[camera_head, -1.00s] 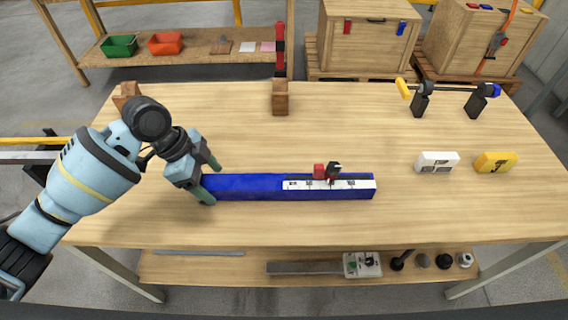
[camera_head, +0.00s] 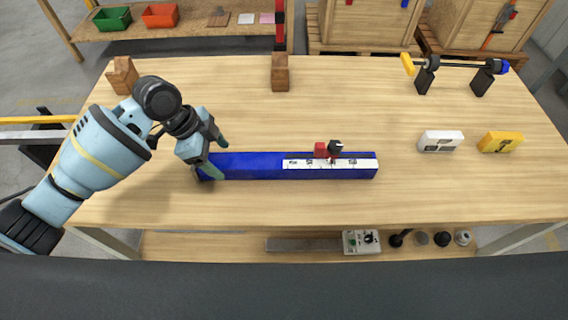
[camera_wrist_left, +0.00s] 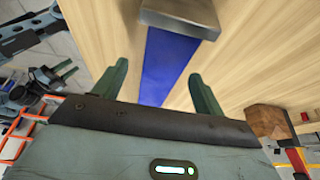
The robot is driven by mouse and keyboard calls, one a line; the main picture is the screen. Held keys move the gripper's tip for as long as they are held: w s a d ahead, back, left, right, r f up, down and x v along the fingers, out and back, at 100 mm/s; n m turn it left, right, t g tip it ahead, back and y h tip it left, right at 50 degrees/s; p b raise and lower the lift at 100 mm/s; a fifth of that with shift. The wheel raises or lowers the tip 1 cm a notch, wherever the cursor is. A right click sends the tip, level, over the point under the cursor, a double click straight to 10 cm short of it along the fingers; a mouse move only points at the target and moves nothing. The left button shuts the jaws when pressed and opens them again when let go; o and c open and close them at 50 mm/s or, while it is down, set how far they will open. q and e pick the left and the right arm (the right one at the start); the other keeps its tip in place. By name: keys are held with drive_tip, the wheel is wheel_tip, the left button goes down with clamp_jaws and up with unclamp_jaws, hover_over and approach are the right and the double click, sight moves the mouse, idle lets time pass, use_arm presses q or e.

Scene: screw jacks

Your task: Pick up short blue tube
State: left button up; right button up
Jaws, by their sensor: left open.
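A blue tube (camera_head: 245,166) lies flat on the wooden table, running left to right. A white marked strip (camera_head: 330,164) with a small red and a black part covers its right portion. My left gripper (camera_head: 220,157) is open at the tube's left end, with one finger on the far side and one on the near side. In the left wrist view the blue tube (camera_wrist_left: 168,65) runs away between the two open fingers, with a grey metal piece (camera_wrist_left: 180,15) over its far part. Contact between fingers and tube cannot be told.
Wooden blocks (camera_head: 280,72) (camera_head: 122,75) stand at the table's back. A black-stand rod with yellow and blue ends (camera_head: 455,66) is at back right. White (camera_head: 440,141) and yellow (camera_head: 501,142) boxes sit at right. The table (camera_head: 350,110) behind the tube is clear.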

sight(226, 159)
use_arm(q)
drive_tip(key=x, duration=0.4)
drive_tip(key=shift+w+d+f, duration=0.1)
drive_tip(key=shift+w+f, duration=0.05)
clamp_jaws()
drive_tip(key=shift+w+d+r, duration=0.1)
drive_tip(key=shift+r, duration=0.15)
idle(0.3)
